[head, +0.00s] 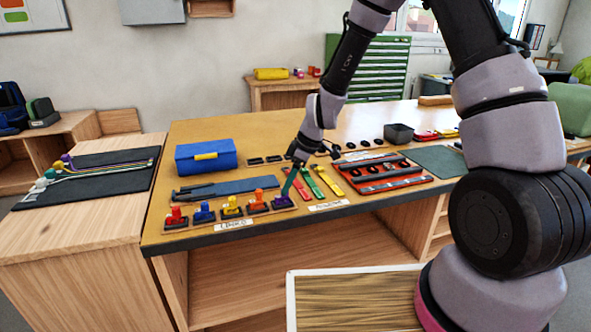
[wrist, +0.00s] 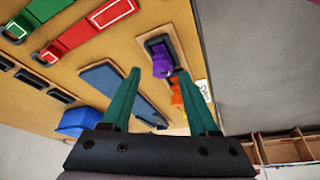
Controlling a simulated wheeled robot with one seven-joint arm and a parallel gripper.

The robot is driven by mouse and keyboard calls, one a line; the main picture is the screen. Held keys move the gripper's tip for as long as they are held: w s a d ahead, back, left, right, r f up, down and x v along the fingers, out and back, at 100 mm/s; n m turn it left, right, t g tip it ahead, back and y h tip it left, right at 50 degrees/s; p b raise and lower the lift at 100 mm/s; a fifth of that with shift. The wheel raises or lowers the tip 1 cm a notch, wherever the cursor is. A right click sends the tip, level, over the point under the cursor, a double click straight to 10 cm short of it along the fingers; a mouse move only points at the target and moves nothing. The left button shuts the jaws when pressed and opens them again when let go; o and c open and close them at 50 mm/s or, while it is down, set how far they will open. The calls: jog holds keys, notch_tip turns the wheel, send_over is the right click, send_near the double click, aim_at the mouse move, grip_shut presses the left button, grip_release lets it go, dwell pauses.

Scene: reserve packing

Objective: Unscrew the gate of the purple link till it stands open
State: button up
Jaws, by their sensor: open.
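The purple link (wrist: 161,66) stands on its dark base between and beyond my open fingertips in the wrist view. My gripper (head: 289,182) has green fingers and is over the table just by the purple link. In the wrist view my gripper (wrist: 157,75) is open with nothing between the fingers. I cannot tell whether the fingers touch the link, nor how its gate stands.
Red (head: 175,217), blue (head: 203,211), yellow (head: 231,206) and orange (head: 257,201) links stand in a row to the left. A blue box (head: 205,156) stands behind. The table's front edge is near the links.

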jog(key=shift+x, duration=0.8)
